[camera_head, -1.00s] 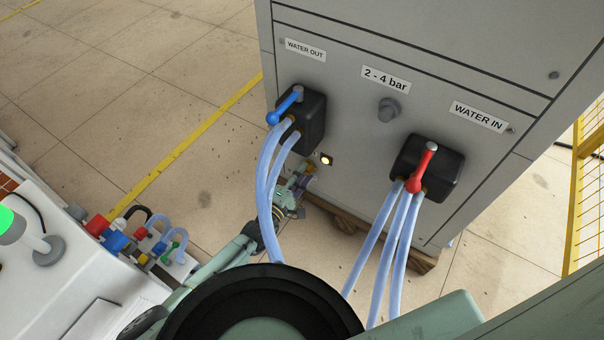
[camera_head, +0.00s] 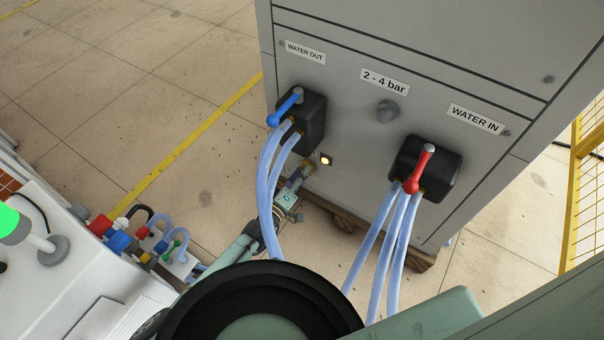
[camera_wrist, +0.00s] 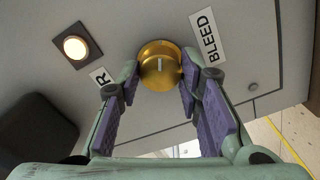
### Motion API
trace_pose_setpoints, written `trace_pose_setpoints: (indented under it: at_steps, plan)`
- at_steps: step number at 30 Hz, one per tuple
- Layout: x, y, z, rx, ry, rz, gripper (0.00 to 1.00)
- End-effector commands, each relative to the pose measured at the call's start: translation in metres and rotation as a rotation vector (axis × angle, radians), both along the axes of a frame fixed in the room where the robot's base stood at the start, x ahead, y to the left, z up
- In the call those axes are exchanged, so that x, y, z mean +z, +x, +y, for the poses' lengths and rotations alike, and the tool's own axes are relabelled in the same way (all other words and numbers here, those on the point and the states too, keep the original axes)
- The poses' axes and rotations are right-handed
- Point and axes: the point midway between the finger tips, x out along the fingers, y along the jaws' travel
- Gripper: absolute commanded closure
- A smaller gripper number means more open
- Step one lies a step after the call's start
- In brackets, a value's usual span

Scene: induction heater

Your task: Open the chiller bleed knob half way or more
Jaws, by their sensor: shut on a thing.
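The bleed knob (camera_wrist: 160,66) is a round brass knob on the grey chiller panel, beside a white BLEED label (camera_wrist: 208,36) in the wrist view. A pale mark on its face stands almost upright in that view. My gripper (camera_wrist: 160,80) has its purple-padded fingers on either side of the knob and is shut on it. In the head view my gripper (camera_head: 301,179) is low at the chiller's front, below the lit lamp (camera_head: 326,160).
The blue WATER OUT lever (camera_head: 285,107) and light-blue hoses (camera_head: 267,185) are close to my arm. The red WATER IN lever (camera_head: 420,168) and a grey knob (camera_head: 387,111) are to the right. A white unit (camera_head: 45,285) stands at left. Open floor (camera_head: 160,110) lies behind.

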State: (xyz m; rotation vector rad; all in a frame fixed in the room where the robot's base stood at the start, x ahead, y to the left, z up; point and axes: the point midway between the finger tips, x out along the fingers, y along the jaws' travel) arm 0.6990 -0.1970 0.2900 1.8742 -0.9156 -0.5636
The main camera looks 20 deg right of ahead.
Motion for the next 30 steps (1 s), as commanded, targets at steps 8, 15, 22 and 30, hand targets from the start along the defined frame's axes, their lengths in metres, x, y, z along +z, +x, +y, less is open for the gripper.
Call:
trace_pose_setpoints:
  at_steps: [8, 15, 22, 30]
  plan:
    - [-0.0001, 0.0009, 0.0003, 0.001, 0.003, -0.004, 0.95]
    - [-0.0001, 0.0009, 0.0003, 0.002, 0.003, -0.004, 0.61]
    - [0.0000, 0.0005, 0.0003, 0.001, 0.003, -0.004, 0.46]
    - [0.0001, 0.0001, 0.0005, 0.001, 0.003, -0.004, 0.46]
